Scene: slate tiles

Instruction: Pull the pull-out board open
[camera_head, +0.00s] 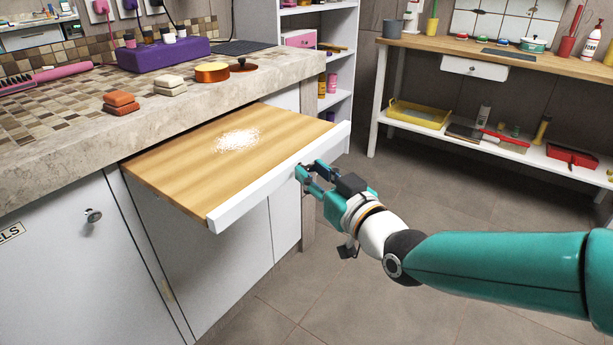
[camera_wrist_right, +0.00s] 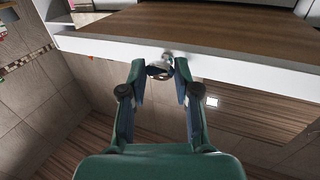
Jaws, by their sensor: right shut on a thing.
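The pull-out board (camera_head: 185,165) is a light wooden board with a white front strip (camera_head: 265,188). It stands well out from under the stone counter, and a patch of white powder (camera_head: 238,140) lies on it. My right gripper (camera_head: 304,177) is at the front strip, right of its middle. In the right wrist view its fingers (camera_wrist_right: 161,72) are closed around a small round metal knob (camera_wrist_right: 166,58) on the strip. The knob is mostly hidden by the fingers in the head view. My left gripper is not in view.
The counter (camera_head: 60,165) carries a purple box (camera_head: 163,54), soap-like blocks and round tins. White cabinet doors (camera_head: 75,265) lie below. A wooden side table (camera_head: 500,58) with a lower shelf stands at the back right. The tiled floor (camera_head: 310,290) before the board is clear.

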